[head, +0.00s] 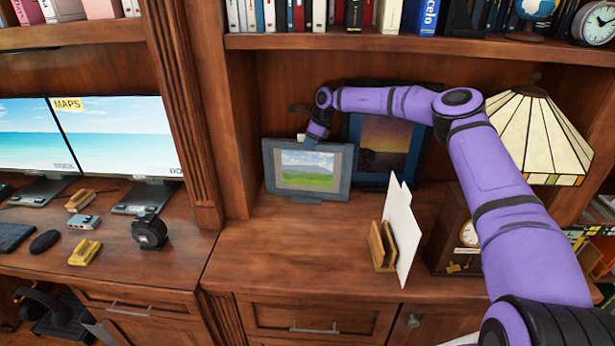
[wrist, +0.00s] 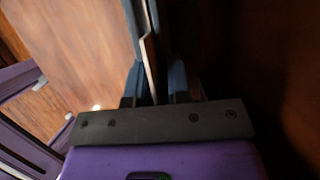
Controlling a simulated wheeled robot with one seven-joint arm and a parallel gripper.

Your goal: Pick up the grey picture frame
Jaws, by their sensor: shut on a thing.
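The grey picture frame (head: 267,168), with a green landscape picture, is upright at the back left of the bookcase counter. My gripper (head: 309,142) reaches down to its top edge from behind and is shut on it. In the wrist view, the fingers of my gripper (wrist: 156,88) are on either side of the frame's thin edge (wrist: 150,62). The frame's foot is at or very near the counter; I cannot tell whether it touches. My fingertips are mostly hidden in the head view.
A larger dark frame (head: 405,165) with a sunset picture stands just right, behind my arm. A wooden holder with white papers (head: 400,230), a wooden clock (head: 452,240) and a glass lamp (head: 535,130) are further right. The counter (head: 290,255) in front is clear. A bookshelf (head: 380,42) is above.

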